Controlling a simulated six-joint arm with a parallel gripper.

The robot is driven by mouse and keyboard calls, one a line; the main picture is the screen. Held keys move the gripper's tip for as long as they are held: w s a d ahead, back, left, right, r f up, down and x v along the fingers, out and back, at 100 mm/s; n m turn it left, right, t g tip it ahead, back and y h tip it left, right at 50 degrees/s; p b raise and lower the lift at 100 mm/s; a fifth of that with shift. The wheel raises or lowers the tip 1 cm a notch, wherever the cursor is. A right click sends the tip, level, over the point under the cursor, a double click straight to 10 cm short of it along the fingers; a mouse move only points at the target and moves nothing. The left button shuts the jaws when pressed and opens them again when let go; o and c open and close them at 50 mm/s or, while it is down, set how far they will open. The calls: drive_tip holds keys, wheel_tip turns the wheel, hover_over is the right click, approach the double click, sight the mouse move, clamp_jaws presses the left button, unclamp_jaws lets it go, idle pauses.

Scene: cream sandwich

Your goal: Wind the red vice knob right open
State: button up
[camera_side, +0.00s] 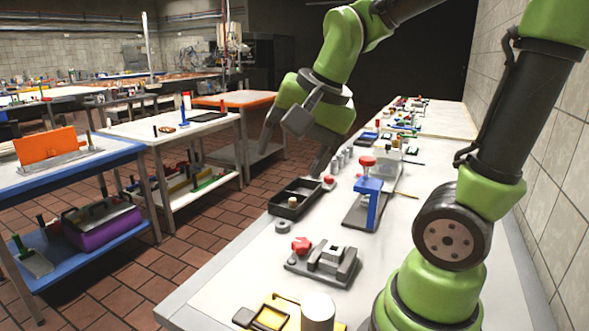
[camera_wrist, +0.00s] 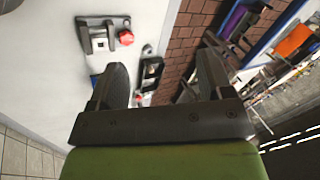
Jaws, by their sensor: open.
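The grey vice (camera_side: 335,262) lies on the near part of the white bench, its red knob (camera_side: 301,245) at its left end. In the wrist view the vice (camera_wrist: 97,36) is at the upper left, with the red knob (camera_wrist: 126,38) on its right side. My gripper (camera_side: 292,160) is open and empty, high above the bench's left edge and well beyond the vice. In the wrist view its two fingers (camera_wrist: 163,78) are spread wide, with nothing between them. The knob is clear of both fingers.
A black tray (camera_side: 283,209) holding a small pale piece stands behind the vice. A blue press (camera_side: 370,200) with a red top stands behind it to the right. A pale cylinder (camera_side: 317,313) and a yellow-edged tray (camera_side: 267,317) are in front. The bench left of the vice is clear.

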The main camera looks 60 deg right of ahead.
drive_tip(key=w+d+f+n+h, duration=0.2)
drive_tip(key=w+d+n+h, duration=0.15)
drive_tip(key=d, duration=0.75)
drive_tip(key=n+h, duration=0.2)
drive_tip(key=n, duration=0.2)
hover_over(300, 242)
drive_tip(key=d, duration=0.2)
wheel_tip(300, 242, down, 3)
drive_tip(key=shift+s+a+f+n+g+y, duration=0.25)
drive_tip(key=shift+f+n+y, duration=1.05)
drive_tip(key=shift+f, duration=2.2)
drive_tip(key=shift+w+a+f+n+y, duration=0.1)
drive_tip(key=shift+a+f+n+y, duration=0.25)
drive_tip(key=shift+f+n+y, duration=2.1)
drive_tip(key=shift+s+a+f+n+g+h, duration=0.15)
drive_tip(key=shift+a+f+n+h, duration=0.45)
drive_tip(key=shift+f, duration=4)
drive_tip(key=shift+w+d, duration=0.1)
drive_tip(key=shift+d, duration=0.2)
drive_tip(key=shift+c, duration=0.4)
drive_tip(key=c, duration=0.8)
drive_tip(key=shift+n+g+y, duration=0.3)
drive_tip(key=shift+n+y, duration=0.7)
drive_tip(key=shift+n, duration=1.4)
drive_tip(key=shift+c, duration=0.2)
